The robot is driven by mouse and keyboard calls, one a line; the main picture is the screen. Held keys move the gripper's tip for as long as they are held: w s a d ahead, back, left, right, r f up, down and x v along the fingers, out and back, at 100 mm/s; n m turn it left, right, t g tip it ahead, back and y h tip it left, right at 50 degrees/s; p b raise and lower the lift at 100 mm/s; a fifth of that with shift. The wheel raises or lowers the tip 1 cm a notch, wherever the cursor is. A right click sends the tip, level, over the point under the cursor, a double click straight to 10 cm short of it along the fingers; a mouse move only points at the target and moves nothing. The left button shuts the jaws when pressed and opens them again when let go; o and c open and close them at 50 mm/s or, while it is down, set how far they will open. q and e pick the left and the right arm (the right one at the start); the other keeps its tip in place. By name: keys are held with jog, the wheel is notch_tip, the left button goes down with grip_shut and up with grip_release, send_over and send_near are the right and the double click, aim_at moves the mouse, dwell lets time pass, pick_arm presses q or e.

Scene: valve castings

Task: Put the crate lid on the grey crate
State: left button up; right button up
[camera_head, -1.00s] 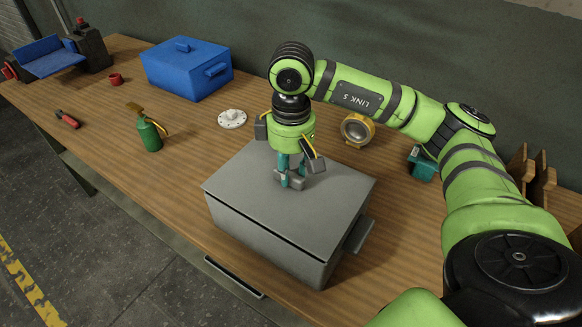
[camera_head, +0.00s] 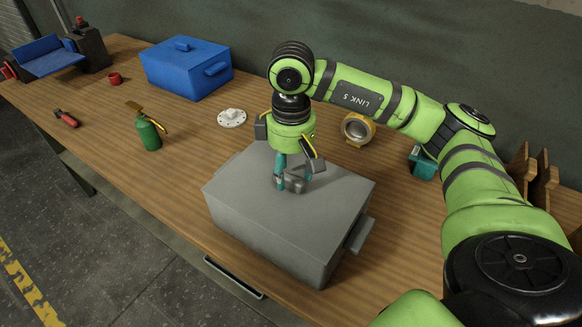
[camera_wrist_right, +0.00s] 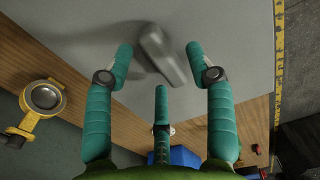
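The grey crate (camera_head: 262,244) stands on the wooden table. The grey crate lid (camera_head: 250,200) lies flat on top of it, with no visible gap along the front edge. The lid's bar handle (camera_head: 294,185) points up; in the right wrist view the handle (camera_wrist_right: 160,55) sits between the spread fingers. My right gripper (camera_head: 292,176) points down over the handle. Its teal fingers (camera_wrist_right: 158,62) are open and stand clear of the handle's sides. My left gripper is not in view.
A blue lidded crate (camera_head: 185,72), a white flange (camera_head: 231,118), a green bottle (camera_head: 149,136) and a red-handled tool (camera_head: 66,118) are to the left. A yellow ring-shaped part (camera_head: 357,130) and a teal block (camera_head: 422,164) stand behind right. Bare table lies left of the grey crate.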

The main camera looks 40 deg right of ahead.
notch_tip(320, 180, up, 12)
dwell(0.8)
jog(key=shift+r, duration=0.1)
dwell(0.6)
